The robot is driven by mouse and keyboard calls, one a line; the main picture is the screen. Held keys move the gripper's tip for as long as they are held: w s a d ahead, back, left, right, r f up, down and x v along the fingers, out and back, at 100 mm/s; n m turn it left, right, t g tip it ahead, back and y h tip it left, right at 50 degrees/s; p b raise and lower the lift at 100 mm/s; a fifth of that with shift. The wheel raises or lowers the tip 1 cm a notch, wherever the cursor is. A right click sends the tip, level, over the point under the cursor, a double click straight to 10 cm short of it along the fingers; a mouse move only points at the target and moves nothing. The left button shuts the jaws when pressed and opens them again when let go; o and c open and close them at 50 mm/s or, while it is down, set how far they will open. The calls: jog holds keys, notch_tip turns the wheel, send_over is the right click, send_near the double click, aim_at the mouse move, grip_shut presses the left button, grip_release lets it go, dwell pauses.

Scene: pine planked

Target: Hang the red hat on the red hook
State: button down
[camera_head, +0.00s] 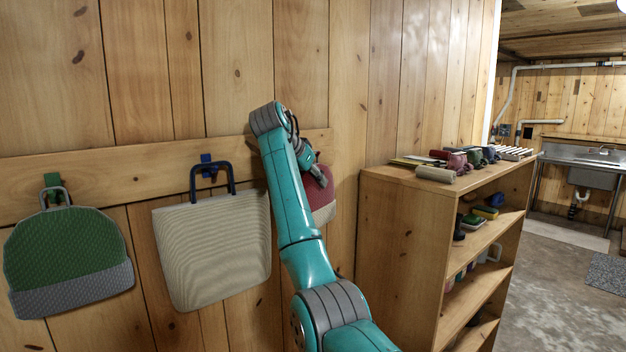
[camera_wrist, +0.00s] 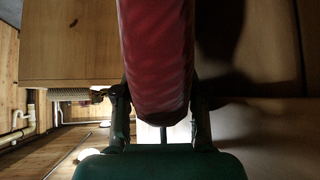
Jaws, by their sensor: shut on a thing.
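The red hat (camera_head: 323,196) shows in the head view as a dark red piece against the plank wall, partly hidden behind my arm. My gripper (camera_head: 316,172) is at its upper part, near the right end of the hook board. In the wrist view the red hat (camera_wrist: 157,55) is a rounded red band running between the fingers of my gripper (camera_wrist: 160,112), which is shut on it. The red hook is not visible in either view. My arm covers part of the board near the hat.
A wooden shelf unit (camera_head: 400,240) with several items stands right of my arm.

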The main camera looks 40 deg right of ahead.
jog(key=c, duration=0.6)
grip_release()
jog(key=v, duration=0.7)
jog(key=shift+s+a+r, duration=0.15)
jog(key=shift+s, duration=0.15)
